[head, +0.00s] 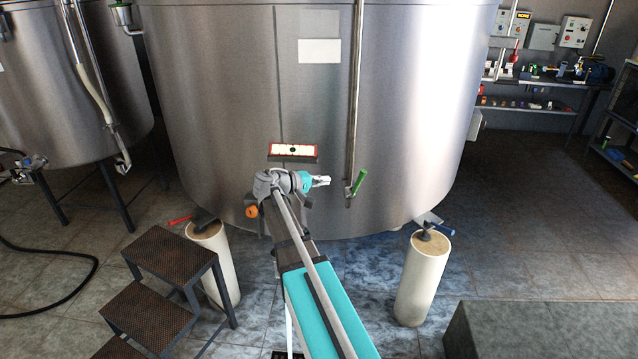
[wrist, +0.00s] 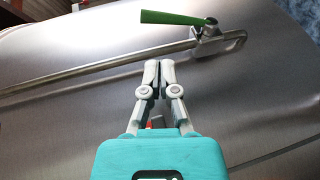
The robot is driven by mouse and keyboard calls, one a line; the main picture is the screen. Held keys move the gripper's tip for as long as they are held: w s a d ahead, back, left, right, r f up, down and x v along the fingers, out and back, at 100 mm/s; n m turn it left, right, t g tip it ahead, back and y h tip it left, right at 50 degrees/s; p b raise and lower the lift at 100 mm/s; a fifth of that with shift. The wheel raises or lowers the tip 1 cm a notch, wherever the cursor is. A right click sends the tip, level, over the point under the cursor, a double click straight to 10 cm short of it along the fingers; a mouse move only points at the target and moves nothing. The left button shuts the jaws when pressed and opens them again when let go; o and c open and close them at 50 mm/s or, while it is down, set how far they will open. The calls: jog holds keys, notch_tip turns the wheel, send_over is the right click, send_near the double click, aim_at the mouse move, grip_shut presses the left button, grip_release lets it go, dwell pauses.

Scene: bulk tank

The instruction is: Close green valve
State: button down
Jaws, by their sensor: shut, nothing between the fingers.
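The green valve handle (head: 360,182) is at the lower end of a thin vertical pipe on the front of the large steel tank. In the head view it tilts up and to the right of the pipe. In the wrist view the green handle (wrist: 178,18) lies across the top, joined to a metal valve body (wrist: 212,43) on the pipe. My gripper (head: 326,180) is left of the handle, apart from it. In the wrist view my gripper (wrist: 158,66) has its fingertips together, empty, below the pipe and not on the handle.
The steel tank (head: 420,100) fills the middle. A red-framed white plate (head: 293,151) is on its wall near my arm. A red handle (head: 180,220) and a blue handle (head: 440,229) sit near two pale posts. Steps (head: 170,260) stand at left; a grey block (head: 545,328) lies at right.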

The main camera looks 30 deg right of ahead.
aim_at(358, 178)
jog(key=b+x, duration=0.2)
jog(key=x, duration=0.8)
jog(key=shift+d+f, duration=0.1)
jog(key=shift+d, duration=0.2)
jog(key=shift+a, duration=0.1)
